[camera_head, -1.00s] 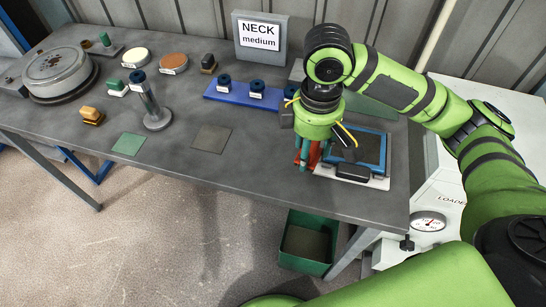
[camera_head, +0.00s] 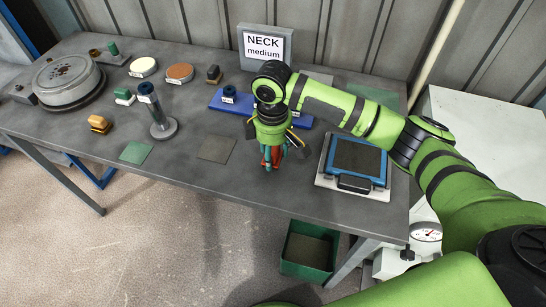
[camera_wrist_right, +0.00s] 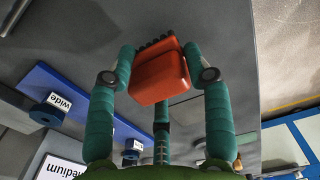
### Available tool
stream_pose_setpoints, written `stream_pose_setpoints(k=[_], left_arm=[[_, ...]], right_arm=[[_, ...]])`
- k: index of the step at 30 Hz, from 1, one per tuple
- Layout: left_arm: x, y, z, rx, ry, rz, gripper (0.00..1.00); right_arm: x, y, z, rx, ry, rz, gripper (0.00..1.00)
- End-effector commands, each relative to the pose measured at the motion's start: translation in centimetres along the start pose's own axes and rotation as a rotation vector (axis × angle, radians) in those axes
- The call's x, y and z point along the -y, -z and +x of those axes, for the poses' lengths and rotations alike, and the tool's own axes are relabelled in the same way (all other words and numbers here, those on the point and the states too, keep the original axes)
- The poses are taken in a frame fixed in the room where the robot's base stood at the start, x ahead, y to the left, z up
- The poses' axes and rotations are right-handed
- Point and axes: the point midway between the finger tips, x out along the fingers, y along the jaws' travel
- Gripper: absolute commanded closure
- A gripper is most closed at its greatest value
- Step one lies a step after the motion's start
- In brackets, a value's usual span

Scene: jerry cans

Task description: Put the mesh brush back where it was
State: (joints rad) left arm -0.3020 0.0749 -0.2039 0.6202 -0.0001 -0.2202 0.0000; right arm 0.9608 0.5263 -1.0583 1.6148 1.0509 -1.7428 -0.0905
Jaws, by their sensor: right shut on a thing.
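My right gripper (camera_head: 272,162) is shut on a red-orange block with a dark bristled edge, seen as the red brush (camera_wrist_right: 160,78) in the right wrist view. Teal fingers grip it from both sides. In the head view the red brush (camera_head: 268,155) is partly hidden by the fingers, above the table left of the blue-framed pad (camera_head: 384,168). Whether it touches the table is unclear. A grey mat (camera_head: 216,148) lies bare just left of the gripper, and a green mat (camera_head: 136,152) lies further left. My left gripper is not in view.
Behind my gripper is a blue rack (camera_head: 217,101) with dark-topped pieces. A tan brush (camera_head: 99,124), a green-and-white brush (camera_head: 124,97), a dark brush (camera_head: 214,75) and a standing metal post (camera_head: 158,118) are further left. A green bin (camera_head: 309,250) is below the table edge.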

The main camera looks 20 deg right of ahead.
Motion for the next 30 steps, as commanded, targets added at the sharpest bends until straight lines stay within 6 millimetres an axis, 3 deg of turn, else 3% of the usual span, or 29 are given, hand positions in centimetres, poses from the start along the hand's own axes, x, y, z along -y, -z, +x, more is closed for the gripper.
stream_pose_setpoints(k=[6, 18, 19, 21, 30], left_arm=[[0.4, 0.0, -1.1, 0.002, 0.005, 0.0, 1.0], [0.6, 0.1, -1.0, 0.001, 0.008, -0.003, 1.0], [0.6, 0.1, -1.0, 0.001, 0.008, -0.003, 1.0], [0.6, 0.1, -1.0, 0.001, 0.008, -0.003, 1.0], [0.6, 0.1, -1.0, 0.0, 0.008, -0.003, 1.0]], right_arm=[[0.1, -0.1, 2.8, 0.002, 0.001, 0.0, 0.8], [0.1, -0.1, 3.5, 0.002, 0.001, 0.0, 0.8], [0.1, -0.1, 3.5, 0.002, 0.001, 0.0, 0.45], [0.1, -0.1, 3.5, 0.002, 0.001, 0.0, 0.26], [0.1, -0.1, 3.4, 0.002, 0.0, 0.0, 0.26]])
